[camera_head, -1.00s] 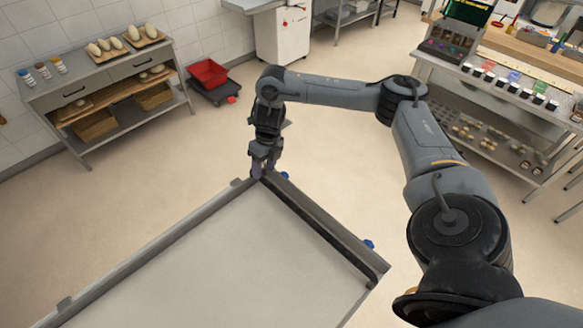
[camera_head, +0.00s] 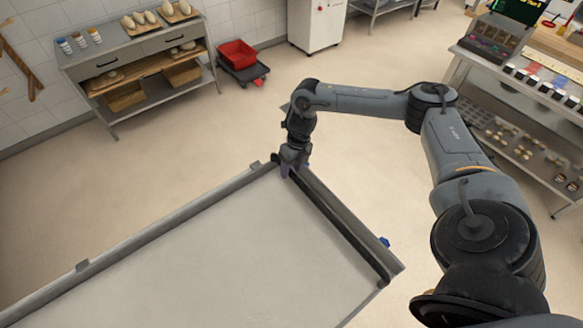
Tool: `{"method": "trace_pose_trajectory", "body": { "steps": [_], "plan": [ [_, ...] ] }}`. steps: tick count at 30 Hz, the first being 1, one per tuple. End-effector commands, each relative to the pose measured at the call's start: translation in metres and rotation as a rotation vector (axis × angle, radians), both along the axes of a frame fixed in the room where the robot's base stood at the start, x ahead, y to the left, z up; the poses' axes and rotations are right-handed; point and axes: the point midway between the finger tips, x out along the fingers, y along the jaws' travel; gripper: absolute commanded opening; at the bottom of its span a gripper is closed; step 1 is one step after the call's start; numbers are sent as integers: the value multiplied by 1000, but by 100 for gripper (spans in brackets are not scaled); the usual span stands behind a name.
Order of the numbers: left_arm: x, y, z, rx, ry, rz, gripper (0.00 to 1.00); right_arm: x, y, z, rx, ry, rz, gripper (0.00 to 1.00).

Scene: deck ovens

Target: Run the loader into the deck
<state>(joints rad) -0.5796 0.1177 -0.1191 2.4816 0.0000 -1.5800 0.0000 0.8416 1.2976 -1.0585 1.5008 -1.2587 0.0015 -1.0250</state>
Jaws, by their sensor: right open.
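The loader (camera_head: 205,255) is a large flat grey bed with a raised metal frame, filling the lower left and middle of the head view. A dark bar runs along its right side, with a blue knob (camera_head: 384,241) on the outside. My right gripper (camera_head: 290,171) points down at the loader's far corner, where the bar meets the far rail. Its fingers are open around or right beside the corner; whether they touch it I cannot tell. My left gripper is out of the picture. The deck oven is not in view.
A grey shelf unit (camera_head: 130,52) with loaves and jars stands at the back left. A red bin (camera_head: 237,53) on a dark trolley and a white cabinet (camera_head: 317,25) stand at the back. A workbench (camera_head: 530,90) is at the right. The beige floor between is clear.

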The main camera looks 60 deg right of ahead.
Motion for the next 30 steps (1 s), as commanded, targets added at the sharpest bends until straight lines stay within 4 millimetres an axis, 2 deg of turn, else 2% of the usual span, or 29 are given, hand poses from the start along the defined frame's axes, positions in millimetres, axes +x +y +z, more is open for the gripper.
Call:
{"method": "trace_pose_trajectory", "body": {
  "steps": [12, 21, 22, 30],
  "plan": [
    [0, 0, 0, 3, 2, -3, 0, 1, 1, -5, 0, -1, 0, 49],
    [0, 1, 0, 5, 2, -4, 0, 1, 1, -5, 0, -1, 0, 3],
    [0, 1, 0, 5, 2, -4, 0, 1, 1, -5, 0, -1, 0, 0],
    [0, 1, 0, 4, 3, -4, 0, 0, 1, -5, 0, -1, -1, 0]
  ]
}}
